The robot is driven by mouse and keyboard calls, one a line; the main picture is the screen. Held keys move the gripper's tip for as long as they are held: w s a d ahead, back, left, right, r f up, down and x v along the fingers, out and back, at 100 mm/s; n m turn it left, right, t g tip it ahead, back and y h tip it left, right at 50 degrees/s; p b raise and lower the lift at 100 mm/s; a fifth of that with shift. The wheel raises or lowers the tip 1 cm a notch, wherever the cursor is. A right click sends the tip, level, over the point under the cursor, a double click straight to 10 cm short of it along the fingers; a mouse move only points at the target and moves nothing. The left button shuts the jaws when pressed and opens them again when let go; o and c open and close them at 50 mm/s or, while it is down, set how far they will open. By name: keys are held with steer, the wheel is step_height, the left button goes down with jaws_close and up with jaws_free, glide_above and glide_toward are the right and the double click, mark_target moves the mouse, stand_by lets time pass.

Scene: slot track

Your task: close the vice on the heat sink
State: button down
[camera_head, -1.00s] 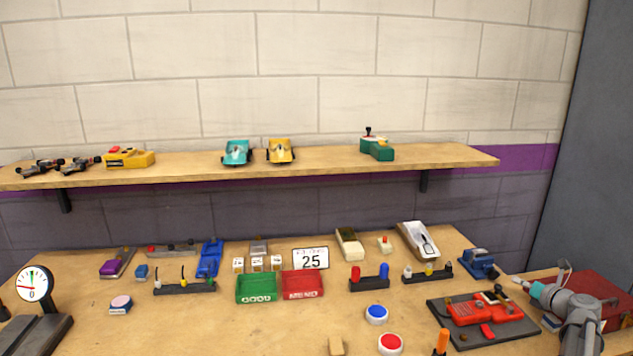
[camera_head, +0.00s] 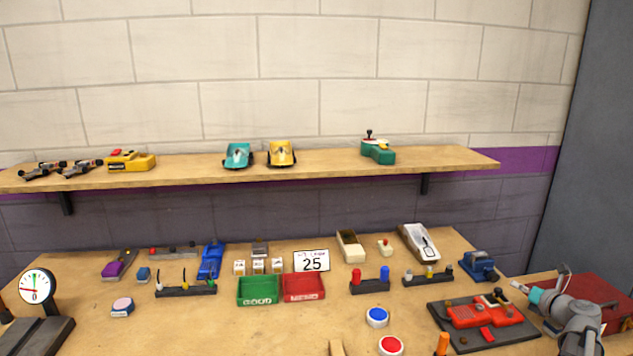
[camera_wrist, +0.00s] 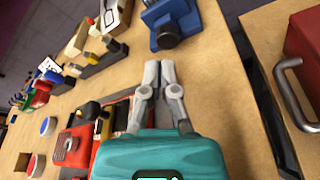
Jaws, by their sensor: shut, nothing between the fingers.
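The blue vice (camera_head: 479,265) stands at the right end of the bench in the head view. In the wrist view the vice (camera_wrist: 172,22) is at the top, with its dark round screw end facing my gripper. I cannot make out the heat sink in either view. My gripper (camera_wrist: 158,70) is shut and empty; its grey fingertips lie together just short of the vice in the picture, apart from it. In the head view my gripper (camera_head: 514,284) is to the right of the vice and a little nearer the camera.
A dark mat (camera_head: 512,337) with a red car chassis (camera_head: 476,312) lies just left of my arm. A red toolbox (camera_head: 598,297) with a metal handle stands at the right. A dark rack with small bottles (camera_head: 428,277) is left of the vice.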

steer(key=shift+a, duration=0.15)
stand_by(0.4)
steer(key=shift+w+a, duration=0.15)
steer(key=shift+w, duration=1.6)
steer(key=shift+w+a, duration=0.15)
steer(key=shift+w, duration=1.55)
steer(key=shift+f+b, duration=0.25)
steer(key=shift+b, duration=0.05)
steer(key=shift+d+f+b, duration=0.5)
steer(key=shift+d+b, duration=0.05)
steer(key=shift+d, duration=0.3)
steer(key=shift+d+r+p, duration=0.25)
steer(key=shift+d+p, duration=0.05)
steer(key=shift+d, duration=0.05)
steer(key=shift+s+d, duration=0.15)
steer(key=shift+s, duration=1.35)
steer(key=shift+s+d, duration=0.1)
steer(key=shift+s, duration=1.35)
